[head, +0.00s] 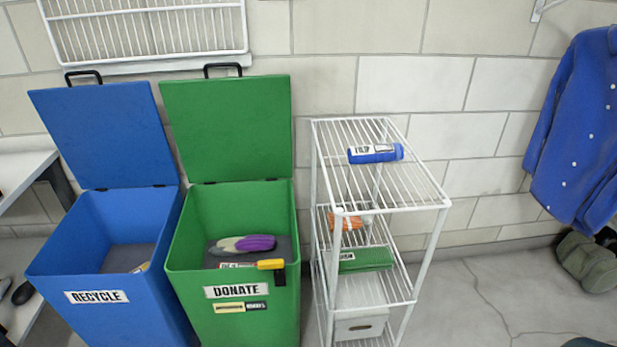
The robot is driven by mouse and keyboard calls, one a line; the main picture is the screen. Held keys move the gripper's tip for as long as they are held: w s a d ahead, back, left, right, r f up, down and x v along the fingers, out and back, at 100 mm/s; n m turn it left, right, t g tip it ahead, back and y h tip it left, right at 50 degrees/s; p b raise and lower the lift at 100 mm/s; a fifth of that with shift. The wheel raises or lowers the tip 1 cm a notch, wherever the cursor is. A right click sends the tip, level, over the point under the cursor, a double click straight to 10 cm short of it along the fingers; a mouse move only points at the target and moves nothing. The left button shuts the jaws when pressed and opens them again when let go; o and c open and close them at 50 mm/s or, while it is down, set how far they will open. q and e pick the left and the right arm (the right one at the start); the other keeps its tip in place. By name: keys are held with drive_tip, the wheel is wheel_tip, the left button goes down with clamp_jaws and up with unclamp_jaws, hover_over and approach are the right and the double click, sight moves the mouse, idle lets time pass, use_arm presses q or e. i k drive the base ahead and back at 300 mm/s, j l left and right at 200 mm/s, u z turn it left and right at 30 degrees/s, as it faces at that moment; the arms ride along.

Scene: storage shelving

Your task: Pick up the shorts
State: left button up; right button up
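I cannot make out a thing that is clearly shorts. A small blue bundle with a white label (375,153) lies on the top shelf of the white wire rack; its label is too small to read. An orange item (345,221) and a green item with a label (366,259) lie on lower shelves, partly behind the wires. A grey and purple item (243,244) lies inside the green bin. Neither of my grippers is in view.
The white wire rack (441,196) stands beside the open green DONATE bin (190,300) and open blue RECYCLE bin (120,322). A white box (360,327) sits low in the rack. A blue jacket (585,120) hangs at right above an olive bag (587,262). Floor right of the rack is mostly clear.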

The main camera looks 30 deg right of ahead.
sight(392, 152)
drive_tip(key=i+l+z, duration=0.1)
drive_tip(key=z, duration=1.05)
drive_tip(key=i+l, duration=0.05)
